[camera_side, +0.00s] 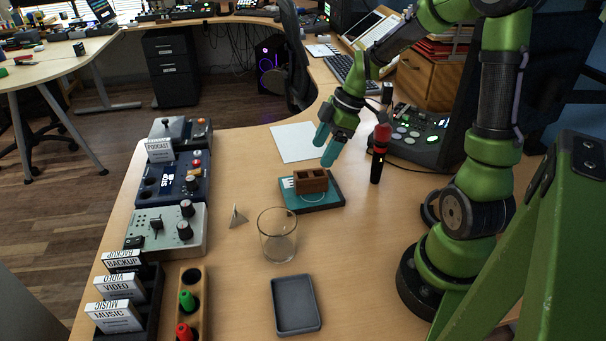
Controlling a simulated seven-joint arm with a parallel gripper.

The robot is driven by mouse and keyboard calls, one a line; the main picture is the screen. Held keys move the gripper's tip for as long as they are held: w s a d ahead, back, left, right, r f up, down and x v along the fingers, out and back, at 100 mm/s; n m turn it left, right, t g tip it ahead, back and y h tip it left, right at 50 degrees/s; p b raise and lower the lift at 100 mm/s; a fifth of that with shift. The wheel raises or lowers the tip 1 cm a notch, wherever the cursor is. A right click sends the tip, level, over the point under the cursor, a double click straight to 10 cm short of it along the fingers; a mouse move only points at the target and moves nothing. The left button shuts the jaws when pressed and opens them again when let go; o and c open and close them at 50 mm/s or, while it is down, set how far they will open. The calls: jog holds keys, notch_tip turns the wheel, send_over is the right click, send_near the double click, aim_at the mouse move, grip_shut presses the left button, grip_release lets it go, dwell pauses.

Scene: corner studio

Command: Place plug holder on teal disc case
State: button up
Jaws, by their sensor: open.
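The teal disc case (330,199) lies flat on the desk near the middle of the side view. A small brown block with openings in its top, which looks like the plug holder (311,182), sits on top of the case. My gripper (325,148) has teal fingers and is open above and slightly behind the holder, apart from it. Nothing shows between the fingers.
A red-topped black microphone (378,155) stands right of the case. A clear glass (277,240), a small metal pyramid (237,217) and a grey tray (296,305) are nearer. A wooden rack (204,318) holds green and red plugs. Pedal boxes line the left edge.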

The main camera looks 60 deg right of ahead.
jog(key=s+a+r+m+t+h, duration=0.1)
jog(key=s+a+r+m+t, duration=0.3)
jog(key=s+a+r+m, duration=0.6)
jog(key=a+r+m, duration=0.3)
jog(key=shift+a, duration=0.35)
